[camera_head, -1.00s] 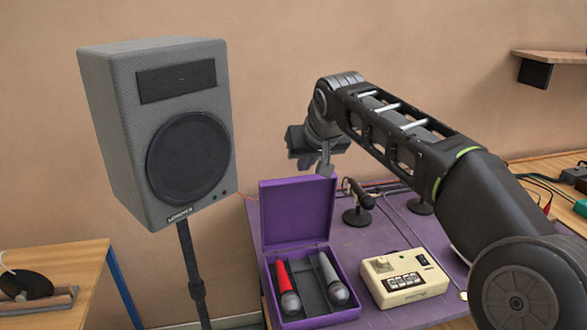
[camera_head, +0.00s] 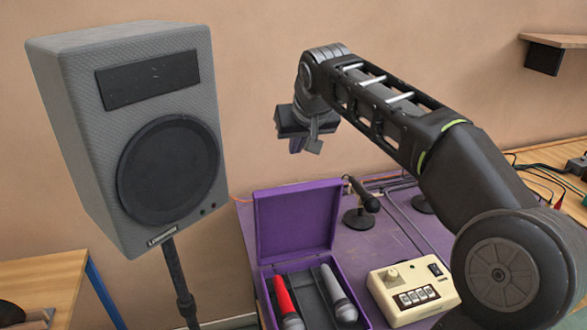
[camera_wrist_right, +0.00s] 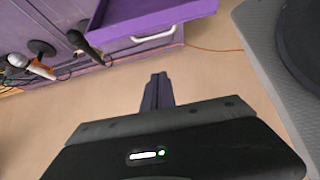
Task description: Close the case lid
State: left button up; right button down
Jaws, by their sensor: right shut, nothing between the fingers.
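The purple case (camera_head: 360,306) lies open on the purple table, with its lid (camera_head: 297,222) standing about upright at the back. A red microphone (camera_head: 284,298) and a grey microphone (camera_head: 336,290) lie inside it. My right gripper (camera_head: 306,147) is above the lid, apart from it, shut and empty. Its fingers (camera_wrist_right: 157,90) also show in the right wrist view. There a purple panel (camera_wrist_right: 165,14), apparently the case lid, is at the top, beyond the fingertips. My left gripper is not in view.
A large grey speaker (camera_head: 135,130) on a stand is left of the case. A cream box (camera_head: 412,290) with buttons sits right of the case. A small black microphone on a stand (camera_head: 361,205) is behind. The purple table (camera_head: 385,240) has bare patches.

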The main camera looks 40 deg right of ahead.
jog(key=f, duration=0.3)
jog(key=w+f+p, duration=0.1)
jog(key=f, duration=0.2)
jog(key=w+f, duration=0.1)
jog(key=f, duration=0.2)
jog(key=shift+w+d+f, duration=0.1)
jog(key=shift+d, duration=0.25)
